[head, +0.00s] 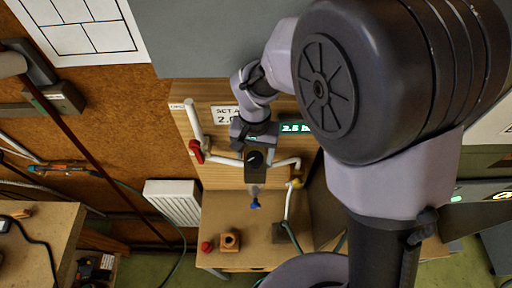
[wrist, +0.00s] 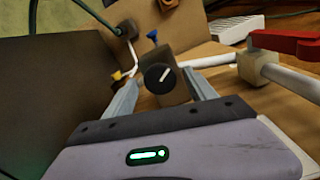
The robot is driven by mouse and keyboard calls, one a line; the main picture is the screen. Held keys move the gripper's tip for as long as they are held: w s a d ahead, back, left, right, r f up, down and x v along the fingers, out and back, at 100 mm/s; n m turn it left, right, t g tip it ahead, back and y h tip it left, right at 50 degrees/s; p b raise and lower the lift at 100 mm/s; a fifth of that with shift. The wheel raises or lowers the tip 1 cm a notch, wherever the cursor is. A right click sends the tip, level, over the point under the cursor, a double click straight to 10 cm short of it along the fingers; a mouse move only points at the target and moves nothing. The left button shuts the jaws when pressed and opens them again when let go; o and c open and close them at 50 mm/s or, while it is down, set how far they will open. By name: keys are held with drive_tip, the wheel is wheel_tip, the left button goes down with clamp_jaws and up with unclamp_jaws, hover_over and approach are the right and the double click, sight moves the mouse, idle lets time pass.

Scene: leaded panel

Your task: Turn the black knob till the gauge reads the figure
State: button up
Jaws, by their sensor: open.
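The black knob (wrist: 160,78) sits on a brown block in the pipe run. Its white mark points up and right in the wrist view. The knob also shows in the head view (head: 255,158), just below my gripper. My gripper (wrist: 160,76) is open, with one finger to each side of the knob; I cannot tell whether they touch it. The gauge (head: 294,128) has a lit green display reading 2.5, its right end hidden by my arm. The sign (head: 225,115) reads "SET A" and "2.0", partly covered by my arm.
A red valve handle (head: 196,151) on the white pipe stands left of the knob, and it shows close at the right in the wrist view (wrist: 288,42). A blue tap (head: 255,204) hangs below. A yellow fitting (head: 297,183) is at right. A wooden block (head: 230,241) lies on the bench.

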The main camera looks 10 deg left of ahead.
drive_tip(key=shift+s, duration=0.1)
drive_tip(key=c, duration=1.4)
drive_tip(key=n+b, duration=0.1)
drive_tip(key=n, duration=0.2)
drive_tip(key=shift+n, duration=2.1)
drive_tip(key=o, duration=1.4)
